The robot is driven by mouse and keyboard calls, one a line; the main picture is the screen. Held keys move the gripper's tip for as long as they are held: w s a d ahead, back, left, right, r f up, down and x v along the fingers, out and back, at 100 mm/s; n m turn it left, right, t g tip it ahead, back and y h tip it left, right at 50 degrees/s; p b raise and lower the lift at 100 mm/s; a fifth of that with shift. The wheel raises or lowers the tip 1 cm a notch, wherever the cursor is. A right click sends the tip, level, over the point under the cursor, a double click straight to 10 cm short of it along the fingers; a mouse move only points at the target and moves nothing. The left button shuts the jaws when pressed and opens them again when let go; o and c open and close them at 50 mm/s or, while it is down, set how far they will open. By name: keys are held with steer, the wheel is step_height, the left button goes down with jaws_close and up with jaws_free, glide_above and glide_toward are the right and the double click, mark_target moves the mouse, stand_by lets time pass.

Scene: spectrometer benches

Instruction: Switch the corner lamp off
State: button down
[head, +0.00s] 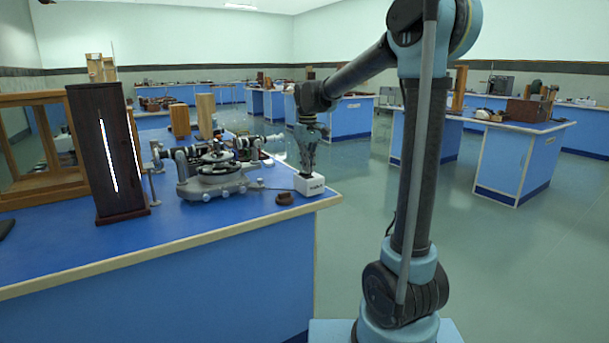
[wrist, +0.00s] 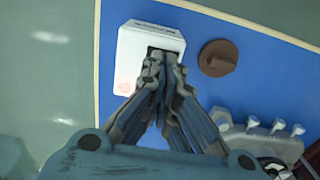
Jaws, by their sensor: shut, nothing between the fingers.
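A tall dark wooden housing (head: 88,175) with a bright white vertical slit stands on the blue bench at the left of the head view; the slit is lit. I cannot tell whether it is the corner lamp. A small white box (head: 311,187) with dark lettering sits at the bench's near right corner; it also shows in the wrist view (wrist: 131,48). My gripper (head: 307,168) points down at this box with its fingers together and empty. In the wrist view the fingertips (wrist: 163,62) are over a dark recess in the box's top and hide part of it. Contact is unclear.
A wood-framed glass case (head: 38,145) is at far left. Open floor (head: 410,200) lies right of the bench.

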steer(key=shift+f, duration=0.4)
steer(key=shift+r, duration=0.1)
stand_by(0.3)
steer(key=shift+r, duration=3.45)
steer(key=s+d+f+m+t, duration=0.1)
steer(key=s+d+f+m, duration=0.35)
steer(key=s+d, duration=1.05)
steer(key=s+d+f+m, duration=0.1)
steer(key=s+d+f, duration=0.2)
steer(key=s+f, duration=0.5)
steer(key=s+d+f+m+t, duration=0.1)
steer(key=s+d+f, duration=0.2)
steer(key=s+f, duration=0.5)
steer(key=shift+s+d+f, duration=0.15)
steer(key=shift+s+f, duration=0.2)
steer(key=shift+f, duration=0.3)
steer(key=shift+r, duration=0.1)
